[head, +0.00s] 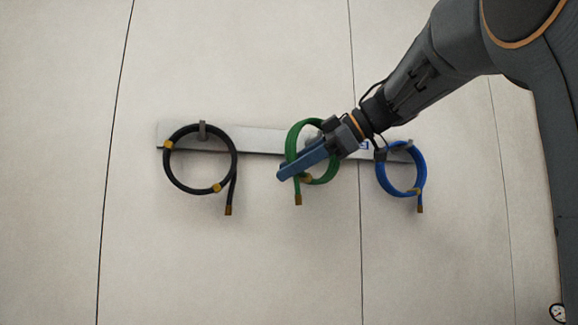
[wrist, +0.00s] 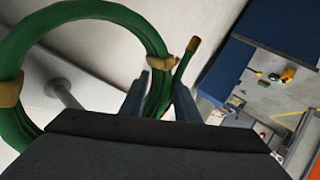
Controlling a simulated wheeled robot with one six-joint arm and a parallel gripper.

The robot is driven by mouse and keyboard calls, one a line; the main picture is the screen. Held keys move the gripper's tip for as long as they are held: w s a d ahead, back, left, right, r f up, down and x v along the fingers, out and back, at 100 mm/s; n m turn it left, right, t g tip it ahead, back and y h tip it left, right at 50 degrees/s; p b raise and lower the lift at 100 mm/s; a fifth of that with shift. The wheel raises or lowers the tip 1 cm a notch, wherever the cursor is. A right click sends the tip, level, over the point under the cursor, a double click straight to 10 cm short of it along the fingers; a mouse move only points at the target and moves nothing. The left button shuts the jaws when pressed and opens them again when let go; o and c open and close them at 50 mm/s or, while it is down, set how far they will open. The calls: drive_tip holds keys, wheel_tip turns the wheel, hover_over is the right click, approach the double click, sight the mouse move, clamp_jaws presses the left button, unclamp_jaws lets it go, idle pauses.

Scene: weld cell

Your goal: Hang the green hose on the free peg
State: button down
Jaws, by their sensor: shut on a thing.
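The green hose (head: 291,146) is a coiled loop with tan bands and a short hanging tail, in front of the middle of the rail. My gripper (head: 283,175), with blue fingers, is shut on the coil's side near the tail. In the wrist view the hose (wrist: 140,28) passes between the two fingers (wrist: 163,95). A grey peg (wrist: 66,93) shows through the loop's opening in that view. I cannot tell whether the loop is around the peg or in front of it. In the head view my gripper and the coil mostly hide the middle peg.
The pale rail (head: 262,141) runs along the wall. A black hose (head: 235,160) hangs from its left peg (head: 202,130) and a blue hose (head: 423,165) at its right end, close to my gripper. The wall below is clear. A blue surface (wrist: 225,70) shows at right in the wrist view.

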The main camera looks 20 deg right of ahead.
drive_tip(key=w+f, duration=0.1)
drive_tip(key=w, duration=0.2)
drive_tip(key=w+f, duration=0.1)
drive_tip(key=shift+w+f+p, duration=0.3)
drive_tip(key=shift+f, duration=0.05)
drive_tip(key=shift+s+r, duration=0.4)
drive_tip(key=shift+s, duration=0.1)
idle(0.3)
drive_tip(key=c, duration=1.2)
unclamp_jaws()
drive_tip(key=shift+r, duration=0.1)
drive_tip(key=shift+s+d, duration=0.1)
